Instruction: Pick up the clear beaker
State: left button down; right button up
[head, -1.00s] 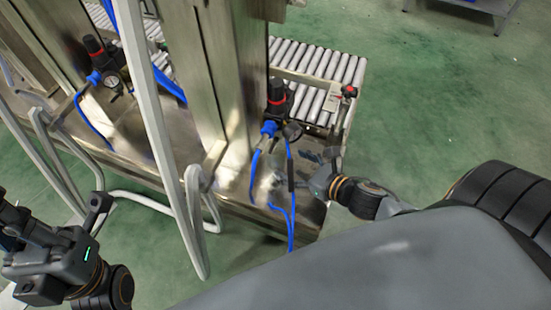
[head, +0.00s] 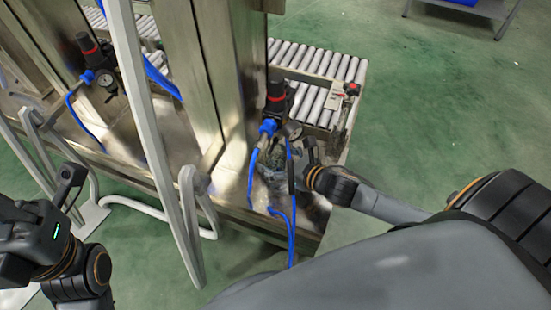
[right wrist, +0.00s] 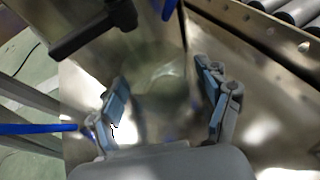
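The clear beaker (right wrist: 160,75) shows faintly in the right wrist view, a see-through rounded shape on the steel surface, between and just beyond my right fingers. In the head view it is hard to make out near the blue hoses. My right gripper (right wrist: 165,100) is open, with its blue-padded fingers apart on either side of the beaker; in the head view the right gripper (head: 285,165) is partly behind the hoses. I cannot tell whether the fingers touch the glass. My left gripper (head: 30,225) is at the far left, away from the steel bench; its fingers are not clear.
A black and red regulator (head: 276,95) with a gauge and blue hoses (head: 291,190) stands close to my right gripper. Steel posts (head: 222,80) and grey bent tubes (head: 150,140) rise to the left. A roller conveyor (head: 325,75) lies behind.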

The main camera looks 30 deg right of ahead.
jog(key=c, duration=1.2)
